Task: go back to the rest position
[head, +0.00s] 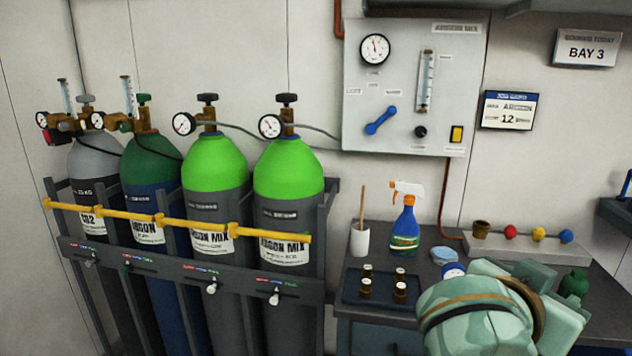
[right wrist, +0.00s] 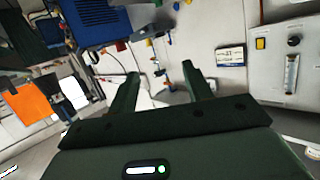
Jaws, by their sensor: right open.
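My right gripper (right wrist: 160,72) shows in the right wrist view. Its two dark fingers stand apart with nothing between them. Behind the fingers is the pale wall, with several small coloured items further off. The gripper's fingers are not seen in the head view. My left gripper is in neither view.
Gas cylinders (head: 215,165) stand in a rack behind a yellow bar (head: 130,215) at left. The bench (head: 345,312) holds a spray bottle (head: 405,228), a white cup (head: 360,240) and a dark tray (head: 381,296). A gas panel (head: 400,70) hangs above; it also shows in the wrist view (right wrist: 292,70).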

